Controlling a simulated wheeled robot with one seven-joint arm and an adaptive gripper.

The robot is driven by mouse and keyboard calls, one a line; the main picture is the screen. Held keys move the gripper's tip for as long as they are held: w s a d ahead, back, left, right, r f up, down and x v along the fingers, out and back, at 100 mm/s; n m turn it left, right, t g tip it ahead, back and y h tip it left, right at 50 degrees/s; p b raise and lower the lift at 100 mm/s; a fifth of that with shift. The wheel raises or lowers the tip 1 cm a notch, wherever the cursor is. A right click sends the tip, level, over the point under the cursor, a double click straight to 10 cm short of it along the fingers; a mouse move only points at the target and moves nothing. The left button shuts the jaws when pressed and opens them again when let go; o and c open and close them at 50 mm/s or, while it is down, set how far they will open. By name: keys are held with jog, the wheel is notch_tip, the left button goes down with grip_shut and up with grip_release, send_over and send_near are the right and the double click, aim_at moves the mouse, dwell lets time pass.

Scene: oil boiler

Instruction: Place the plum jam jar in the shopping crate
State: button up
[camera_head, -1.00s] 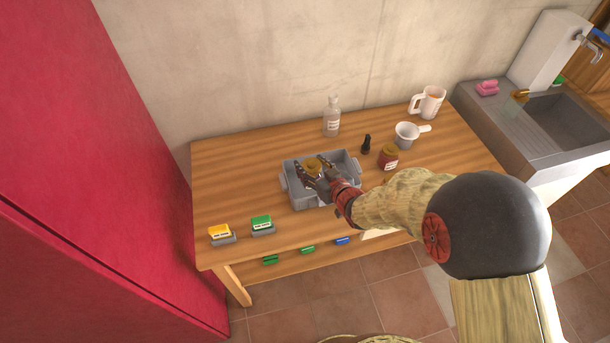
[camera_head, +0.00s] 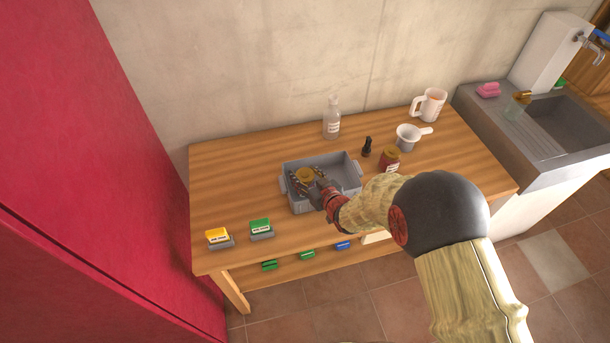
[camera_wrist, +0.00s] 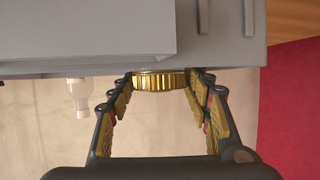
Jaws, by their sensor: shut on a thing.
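The shopping crate (camera_head: 341,167) is a grey open box on the wooden table, with a handle at each side. My gripper (camera_head: 312,181) is at the crate and shut on a jar with a gold lid (camera_head: 305,174), which shows over the crate's left part. In the wrist view the ribbed gold lid (camera_wrist: 160,81) is between the two fingers, close by the grey crate (camera_wrist: 80,30). The jar's body and label are hidden, so I cannot tell whether it is plum jam or touches the crate floor. Another jar (camera_head: 391,160), dark red with a pale label, stands right of the crate.
A clear bottle (camera_head: 332,118), small dark bottle (camera_head: 367,146), white pan (camera_head: 408,137) and measuring jug (camera_head: 430,104) stand behind and right of the crate. Yellow (camera_head: 217,236) and green (camera_head: 260,228) boxes sit at front left. A sink (camera_head: 565,125) is at right.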

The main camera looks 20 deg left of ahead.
jog(key=shift+f, duration=0.1)
jog(key=o, duration=1.5)
jog(key=shift+s+d+r, duration=0.2)
jog(key=shift+d+r, duration=0.05)
jog(key=shift+r, duration=0.05)
jog(key=p+v, duration=0.2)
jog(key=v, duration=0.9)
jog(key=shift+s+d+p, duration=0.1)
jog(key=shift+s+p, duration=0.1)
jog(key=shift+p, duration=0.1)
